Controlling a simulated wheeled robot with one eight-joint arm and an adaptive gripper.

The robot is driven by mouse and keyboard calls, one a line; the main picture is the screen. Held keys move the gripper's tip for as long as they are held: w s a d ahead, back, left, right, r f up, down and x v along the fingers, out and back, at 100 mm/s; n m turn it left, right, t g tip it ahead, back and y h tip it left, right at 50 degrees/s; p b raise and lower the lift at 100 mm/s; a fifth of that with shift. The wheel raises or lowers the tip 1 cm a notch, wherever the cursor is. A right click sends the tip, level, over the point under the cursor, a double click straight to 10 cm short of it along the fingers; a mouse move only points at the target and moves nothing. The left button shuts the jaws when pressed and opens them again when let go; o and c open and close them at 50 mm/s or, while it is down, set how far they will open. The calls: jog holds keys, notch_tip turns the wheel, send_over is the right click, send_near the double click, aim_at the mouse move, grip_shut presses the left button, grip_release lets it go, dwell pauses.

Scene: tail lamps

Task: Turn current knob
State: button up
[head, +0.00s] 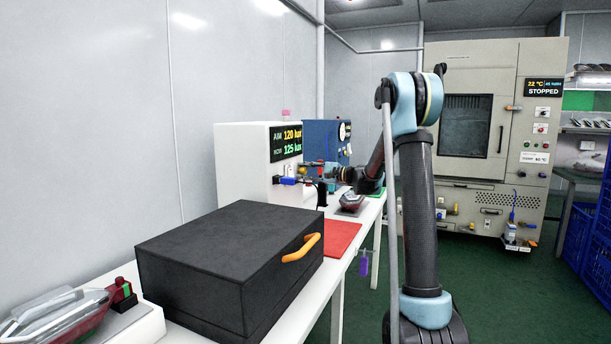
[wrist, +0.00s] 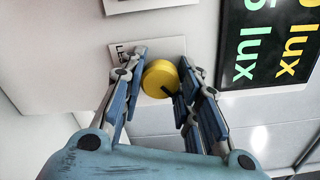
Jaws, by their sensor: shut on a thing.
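The yellow knob (wrist: 158,79) is round with a dark pointer mark. It sits on a small white label plate on the light grey instrument face in the wrist view. My gripper (wrist: 162,76) has its two blue-grey fingers on either side of the knob, shut on it. In the head view my gripper (head: 309,174) is at the front of the white instrument box (head: 242,165), and the knob is too small to make out. The box's display (head: 287,142) reads AIM 120 lux and NOW 125 lux. The display (wrist: 270,42) is partly cut off in the wrist view.
A black case (head: 210,245) with an orange handle stands on the white bench in front. A red mat (head: 338,238) and a lamp (head: 351,202) lie beyond it. Another lamp (head: 55,312) is at near left. A large test chamber (head: 480,65) reads STOPPED.

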jog(key=shift+s+f+n, duration=0.1)
jog(key=shift+n, duration=0.6)
jog(key=o, duration=1.1)
jog(key=shift+d, duration=0.3)
jog(key=v, duration=1.1)
jog(key=shift+s+d, duration=0.1)
jog(key=shift+d, duration=0.1)
